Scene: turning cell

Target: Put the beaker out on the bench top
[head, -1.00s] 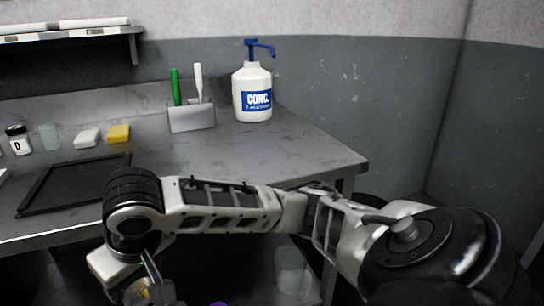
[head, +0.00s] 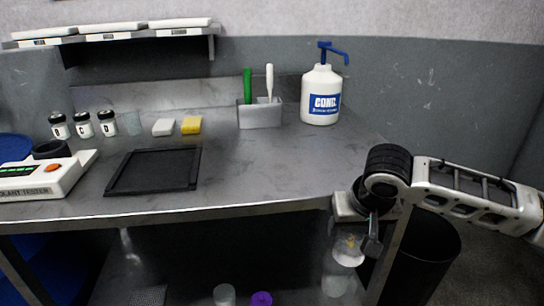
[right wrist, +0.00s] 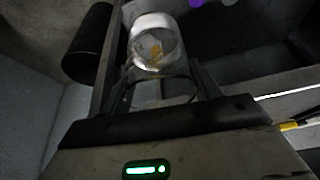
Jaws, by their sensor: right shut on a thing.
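My right gripper (head: 350,238), at the right end of the bench's front edge, points down and is shut on a clear beaker (head: 346,251). The beaker has something yellowish in or behind it and hangs in front of the bench, below the level of its top. In the right wrist view the beaker (right wrist: 158,42) shows between the fingers (right wrist: 160,80). The grey bench top (head: 265,165) spreads up and left of the gripper. My left gripper is out of view.
A black tray (head: 155,171), a tester (head: 45,178), labelled jars (head: 83,125), white and yellow blocks (head: 191,125), a brush holder (head: 260,115) and a pump bottle (head: 320,98) stand on the bench. Clear bare top lies right of the tray. Clear vessels (head: 224,295) stand below.

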